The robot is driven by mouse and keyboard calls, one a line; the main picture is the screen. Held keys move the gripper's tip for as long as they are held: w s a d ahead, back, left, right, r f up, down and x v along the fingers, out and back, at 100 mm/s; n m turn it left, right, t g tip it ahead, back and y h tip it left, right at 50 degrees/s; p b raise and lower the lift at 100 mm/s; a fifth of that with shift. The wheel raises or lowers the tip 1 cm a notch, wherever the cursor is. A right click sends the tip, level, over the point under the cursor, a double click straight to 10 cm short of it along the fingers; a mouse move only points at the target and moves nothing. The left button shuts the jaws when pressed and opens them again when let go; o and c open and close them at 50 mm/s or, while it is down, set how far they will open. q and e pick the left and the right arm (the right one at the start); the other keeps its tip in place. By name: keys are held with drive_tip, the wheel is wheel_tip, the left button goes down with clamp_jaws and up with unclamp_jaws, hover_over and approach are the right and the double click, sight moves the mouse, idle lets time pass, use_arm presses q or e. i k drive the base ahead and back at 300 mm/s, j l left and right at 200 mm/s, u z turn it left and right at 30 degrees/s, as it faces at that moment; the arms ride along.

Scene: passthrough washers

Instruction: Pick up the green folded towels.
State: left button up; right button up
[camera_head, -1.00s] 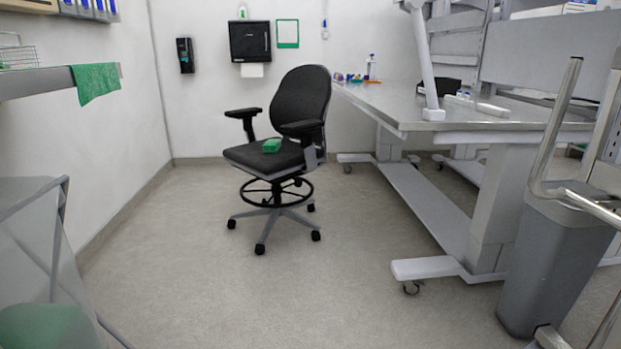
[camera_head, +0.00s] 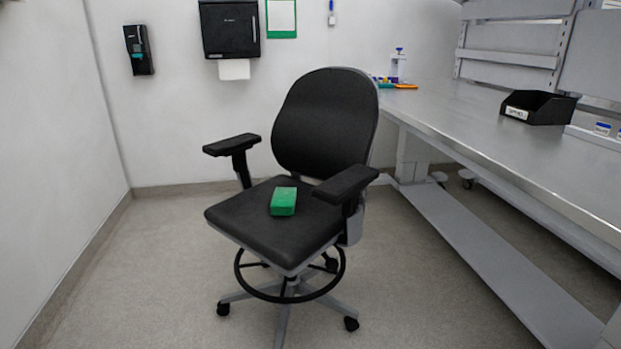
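A small green folded towel (camera_head: 283,201) lies on the black seat of the office chair (camera_head: 262,221), near the middle of the seat. It looks like a flat green block. The chair stands on the floor in the middle of the view, with an armrest on each side of the seat. Neither of my grippers shows in the head view.
A long metal workbench (camera_head: 480,140) runs along the right, with a black bin (camera_head: 539,107) and a bottle (camera_head: 397,65) on it. A paper towel dispenser (camera_head: 229,29) hangs on the back wall. The floor left of the chair (camera_head: 150,260) is clear.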

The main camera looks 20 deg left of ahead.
sight(283, 201)
drive_tip(key=i+j+z, duration=0.1)
drive_tip(key=i+j, duration=0.35)
drive_tip(key=j, duration=0.25)
drive_tip(key=i+j+z, duration=0.15)
drive_tip(key=i+j, duration=0.3)
drive_tip(key=j, duration=0.3)
drive_tip(key=i+j+z, duration=0.15)
drive_tip(key=j, duration=0.25)
drive_tip(key=i, duration=0.1)
